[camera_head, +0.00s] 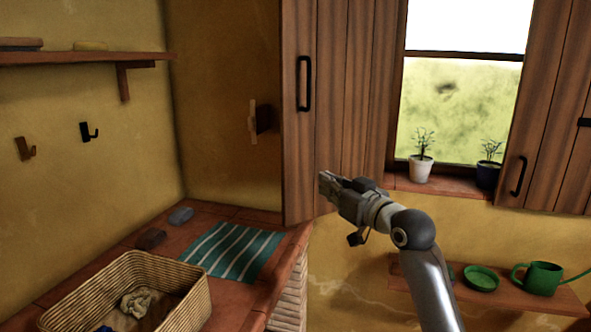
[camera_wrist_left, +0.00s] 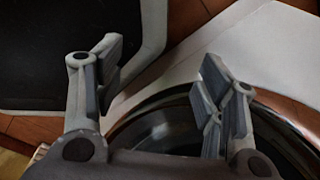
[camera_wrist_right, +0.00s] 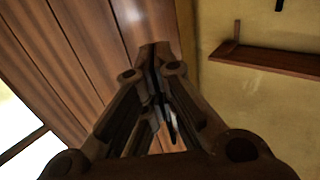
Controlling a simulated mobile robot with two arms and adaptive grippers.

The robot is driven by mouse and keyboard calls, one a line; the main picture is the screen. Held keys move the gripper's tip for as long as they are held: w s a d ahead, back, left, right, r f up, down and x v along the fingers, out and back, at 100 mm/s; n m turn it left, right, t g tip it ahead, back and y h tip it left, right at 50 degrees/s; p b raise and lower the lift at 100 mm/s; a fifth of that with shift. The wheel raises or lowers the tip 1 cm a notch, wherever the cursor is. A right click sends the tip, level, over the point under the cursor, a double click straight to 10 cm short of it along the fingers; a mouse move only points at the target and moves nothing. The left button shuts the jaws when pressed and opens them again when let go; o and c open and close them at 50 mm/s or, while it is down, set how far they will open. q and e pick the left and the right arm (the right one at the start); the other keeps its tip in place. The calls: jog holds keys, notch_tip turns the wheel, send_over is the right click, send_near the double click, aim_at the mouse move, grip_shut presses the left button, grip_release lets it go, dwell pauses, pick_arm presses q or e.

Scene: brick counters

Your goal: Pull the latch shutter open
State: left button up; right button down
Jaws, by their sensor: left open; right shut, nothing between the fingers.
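A brown plank shutter (camera_head: 335,120) with a black bar handle (camera_head: 303,83) stands at the left of the window, swung out from it. Another brown shutter (camera_head: 555,110) is at the right, with a black handle (camera_head: 519,176) and a small black fitting (camera_head: 585,122) cut by the picture edge. I cannot tell which one is the latch shutter. My right gripper (camera_head: 324,184) is shut and empty, in front of the left shutter's lower part, below its handle. Planks also fill the left of the right wrist view (camera_wrist_right: 75,60). My left gripper (camera_wrist_left: 163,58) is open and empty, seen only in its wrist view.
A counter (camera_head: 110,240) with a wicker basket (camera_head: 65,290) and striped cloth (camera_head: 235,250) lies at left. Potted plants (camera_head: 421,168) stand on the sill. A low shelf (camera_head: 445,293) holds green dishes (camera_head: 481,278). A wall shelf (camera_head: 80,58) is upper left.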

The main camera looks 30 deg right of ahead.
aim_at(294, 167)
pick_arm(q)
notch_tip(294, 167, up, 3)
jog(key=p, duration=0.2)
jog(key=shift+p, duration=0.3)
pick_arm(e)
jog(key=w, duration=1.2)
